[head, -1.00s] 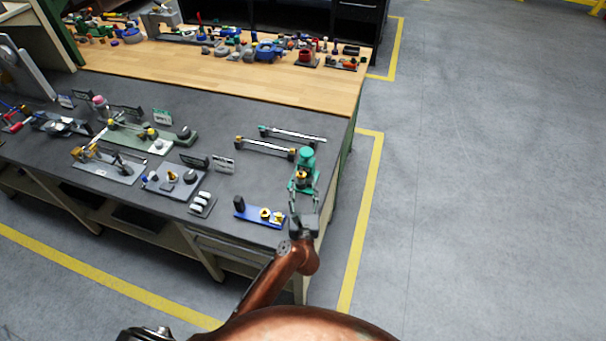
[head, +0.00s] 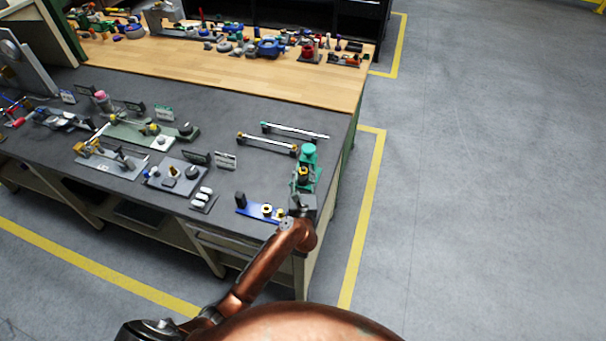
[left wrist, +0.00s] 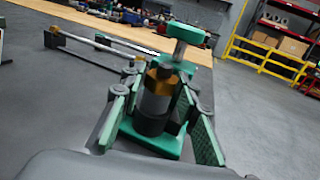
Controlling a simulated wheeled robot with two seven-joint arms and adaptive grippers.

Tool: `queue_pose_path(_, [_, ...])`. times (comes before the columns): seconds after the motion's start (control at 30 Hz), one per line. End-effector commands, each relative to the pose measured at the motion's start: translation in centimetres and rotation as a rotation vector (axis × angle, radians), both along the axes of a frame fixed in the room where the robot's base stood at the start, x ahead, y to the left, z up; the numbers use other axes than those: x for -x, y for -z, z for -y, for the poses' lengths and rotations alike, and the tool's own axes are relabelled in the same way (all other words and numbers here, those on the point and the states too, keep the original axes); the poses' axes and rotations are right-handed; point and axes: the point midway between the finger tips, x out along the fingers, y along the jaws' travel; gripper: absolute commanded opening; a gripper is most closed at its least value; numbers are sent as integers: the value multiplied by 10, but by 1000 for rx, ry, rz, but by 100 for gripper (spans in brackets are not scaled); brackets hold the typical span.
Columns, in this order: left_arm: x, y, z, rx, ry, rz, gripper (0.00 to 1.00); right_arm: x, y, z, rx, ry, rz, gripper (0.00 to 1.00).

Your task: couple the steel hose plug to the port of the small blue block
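The steel hose plug (left wrist: 155,98), a grey cylinder with a brass collar and a dark lower part, stands upright at the green stand (left wrist: 187,36). In the head view the plug (head: 303,174) is small, just beyond my left gripper (head: 303,191). In the left wrist view my left gripper (left wrist: 160,122) is open, its green-padded fingers on either side of the plug with gaps visible. The small blue block (head: 250,211), with brass fittings and a black post, lies on the bench just left of the gripper. Which fitting is the port is unclear. My right gripper is out of view.
A small tray with white cylinders (head: 203,200) and several fixtures stand to the left. The bench's right edge is close to the stand, with open floor (head: 460,200) beyond.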

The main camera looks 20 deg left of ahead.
Motion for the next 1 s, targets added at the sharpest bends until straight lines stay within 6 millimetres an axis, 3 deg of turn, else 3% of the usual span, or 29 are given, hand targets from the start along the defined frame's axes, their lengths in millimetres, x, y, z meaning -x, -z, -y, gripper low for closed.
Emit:
queue_pose_path(0.4, [0, 0, 0, 0, 0, 0, 0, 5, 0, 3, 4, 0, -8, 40])
queue_pose_path(0.77, [0, -3, 0, 1, 0, 1, 0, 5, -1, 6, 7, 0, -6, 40])
queue_pose_path(1.0, [0, -26, 0, 2, 0, 4, 0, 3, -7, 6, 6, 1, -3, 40])
